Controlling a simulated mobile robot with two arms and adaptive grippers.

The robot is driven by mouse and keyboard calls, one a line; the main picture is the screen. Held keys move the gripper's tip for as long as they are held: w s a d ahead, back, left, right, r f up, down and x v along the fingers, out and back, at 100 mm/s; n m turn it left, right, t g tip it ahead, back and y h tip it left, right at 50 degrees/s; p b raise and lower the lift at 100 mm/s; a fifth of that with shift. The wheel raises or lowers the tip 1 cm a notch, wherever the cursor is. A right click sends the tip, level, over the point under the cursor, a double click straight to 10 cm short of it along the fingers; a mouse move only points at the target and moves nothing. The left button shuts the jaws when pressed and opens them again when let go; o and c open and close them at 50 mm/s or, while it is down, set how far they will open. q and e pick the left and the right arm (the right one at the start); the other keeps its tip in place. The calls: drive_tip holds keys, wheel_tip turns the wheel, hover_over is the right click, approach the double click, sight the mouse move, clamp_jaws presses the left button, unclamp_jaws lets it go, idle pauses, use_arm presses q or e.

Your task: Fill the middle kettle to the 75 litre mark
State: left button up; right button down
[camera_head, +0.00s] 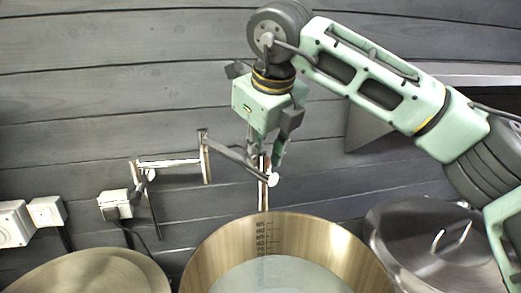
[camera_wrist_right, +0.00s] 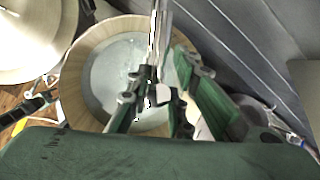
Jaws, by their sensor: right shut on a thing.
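The middle kettle (camera_head: 205,255) stands open at the bottom centre of the head view, with pale water (camera_head: 275,275) inside. A column of dark volume marks (camera_head: 264,238) runs down its inner back wall. The water edge lies near the lowest visible marks; the digits are too small to read surely. A jointed wall tap (camera_head: 228,146) reaches over the kettle, its spout (camera_head: 262,200) pointing down. My right gripper (camera_head: 275,165) is shut on the tap handle (camera_head: 272,180), whose pale end also shows in the right wrist view (camera_wrist_right: 163,95). I cannot tell whether water runs.
A lidded kettle (camera_head: 90,275) stands at left and another with a handled steel lid (camera_head: 420,235) at right. Wall sockets (camera_head: 45,211) and cables are at the far left. A grey bracket shelf (camera_head: 375,130) juts from the plank wall behind my right arm.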

drive_tip(key=shift+w+m+h+b, duration=0.1)
drive_tip(key=shift+m+h+b, duration=0.45)
drive_tip(key=shift+m, duration=0.65)
drive_tip(key=shift+d+m+h, duration=0.1)
drive_tip(key=shift+m+h, duration=0.25)
drive_tip(key=shift+m, duration=0.35)
drive_tip(key=m+h, duration=0.1)
drive_tip(key=m, duration=0.2)
drive_tip(key=shift+d+r, duration=0.1)
drive_tip(key=shift+d, duration=0.05)
drive_tip(key=m, duration=0.1)
drive_tip(key=m+h, duration=0.1)
drive_tip(key=shift+d+m+g, duration=0.2)
drive_tip(key=shift+m+g, duration=0.2)
